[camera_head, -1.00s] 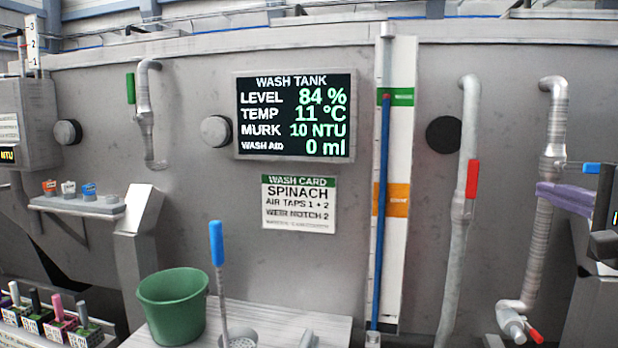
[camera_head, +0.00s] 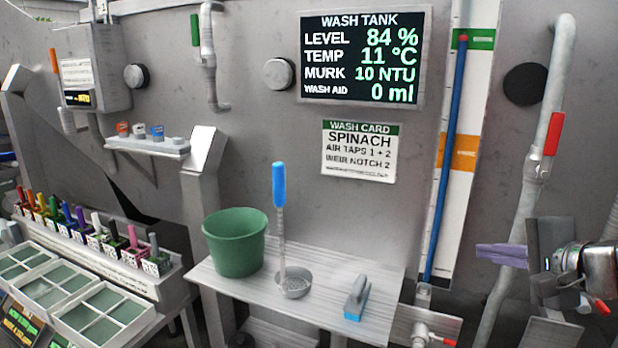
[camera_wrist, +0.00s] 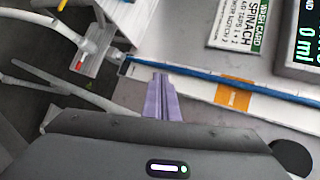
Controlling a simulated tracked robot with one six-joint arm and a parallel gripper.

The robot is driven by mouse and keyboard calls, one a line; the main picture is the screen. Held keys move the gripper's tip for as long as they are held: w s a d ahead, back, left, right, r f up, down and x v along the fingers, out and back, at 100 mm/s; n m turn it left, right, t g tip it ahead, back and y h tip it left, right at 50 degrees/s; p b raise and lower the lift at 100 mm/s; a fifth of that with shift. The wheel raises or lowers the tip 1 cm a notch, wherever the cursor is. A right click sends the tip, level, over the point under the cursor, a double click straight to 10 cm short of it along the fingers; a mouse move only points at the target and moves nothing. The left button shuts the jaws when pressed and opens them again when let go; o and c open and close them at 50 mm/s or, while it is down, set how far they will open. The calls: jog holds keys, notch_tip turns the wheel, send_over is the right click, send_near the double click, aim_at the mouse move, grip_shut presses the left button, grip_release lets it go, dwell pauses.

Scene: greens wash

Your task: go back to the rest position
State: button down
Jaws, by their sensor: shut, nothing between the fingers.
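My gripper (camera_head: 478,252) is at the right of the head view, its purple fingers together with nothing between them. It points left, in front of the tank wall near the pipe with the red handle. In the wrist view my gripper (camera_wrist: 160,76) shows its purple fingers closed side by side in mid-air. It appears apart from everything around it.
A shelf (camera_head: 225,280) holds a green bucket (camera_head: 235,243), a blue-handled ladle (camera_head: 279,195) and a brush (camera_head: 357,297). The red-handled pipe (camera_head: 530,190) and blue gauge rod (camera_head: 445,160) are near my gripper. Trays (camera_head: 102,308) and several colored-handled tools (camera_head: 95,232) are at left.

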jog(key=s+a+f+n+g+y, duration=0.1)
jog(key=s+a+f+n+g, duration=0.15)
jog(key=a+f, duration=0.5)
jog(key=s+a+f+n+g+h, duration=0.1)
jog(key=s+a+f+n+g, duration=0.1)
jog(key=s+a+n, duration=0.4)
jog(key=s+a+f+n+g+h, duration=0.2)
jog(key=s+a+f+n, duration=0.3)
jog(key=s+n, duration=0.3)
jog(key=shift+s+a+f+h, duration=0.25)
jog(key=shift+s+a+h, duration=0.05)
jog(key=shift+a, duration=0.15)
